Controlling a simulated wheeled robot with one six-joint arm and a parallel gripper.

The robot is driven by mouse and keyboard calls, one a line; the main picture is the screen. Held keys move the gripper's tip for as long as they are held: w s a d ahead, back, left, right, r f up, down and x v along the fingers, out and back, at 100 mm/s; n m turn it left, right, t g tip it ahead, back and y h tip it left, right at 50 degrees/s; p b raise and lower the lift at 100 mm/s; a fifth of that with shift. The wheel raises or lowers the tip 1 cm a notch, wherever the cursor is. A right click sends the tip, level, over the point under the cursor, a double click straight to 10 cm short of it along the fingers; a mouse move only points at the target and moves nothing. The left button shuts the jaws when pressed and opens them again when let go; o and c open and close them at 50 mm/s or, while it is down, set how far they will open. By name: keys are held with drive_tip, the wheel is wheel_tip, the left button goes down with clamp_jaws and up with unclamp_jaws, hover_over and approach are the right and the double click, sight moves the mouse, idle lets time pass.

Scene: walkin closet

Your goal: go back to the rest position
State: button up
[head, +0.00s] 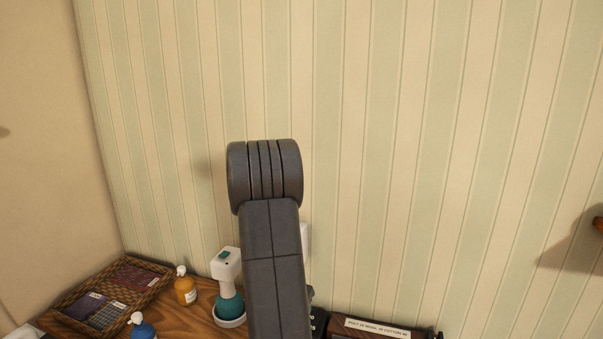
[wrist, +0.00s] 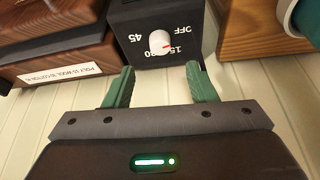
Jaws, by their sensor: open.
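My gripper (wrist: 160,85) shows in the wrist view with its two green fingers apart and nothing between them. Just past the fingertips is a black timer box with a white knob (wrist: 160,42) and the marks OFF, 15, 30 and 45. I cannot tell whether the fingers touch it. In the head view my dark arm stands upright in the middle, and the gripper itself is not seen there.
A wooden top (head: 190,322) holds a wicker tray (head: 70,323), an orange bottle (head: 185,290), a blue bottle (head: 141,328) and a white and teal device (head: 228,268). A dark box with a label (head: 377,328) is at right. The striped wall (head: 400,150) stands behind.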

drive_tip(key=b+x, duration=0.2)
drive_tip(key=x, duration=0.6)
drive_tip(key=shift+w+f, duration=0.1)
drive_tip(key=shift+f, duration=0.3)
drive_tip(key=shift+r+n, duration=0.25)
drive_tip(key=shift+n, duration=0.15)
drive_tip(key=shift+r+n+y, duration=0.1)
drive_tip(key=shift+n+y, duration=0.3)
drive_tip(key=shift+n+p, duration=0.3)
drive_tip(key=shift+n, duration=0.3)
drive_tip(key=shift+d+r, duration=0.1)
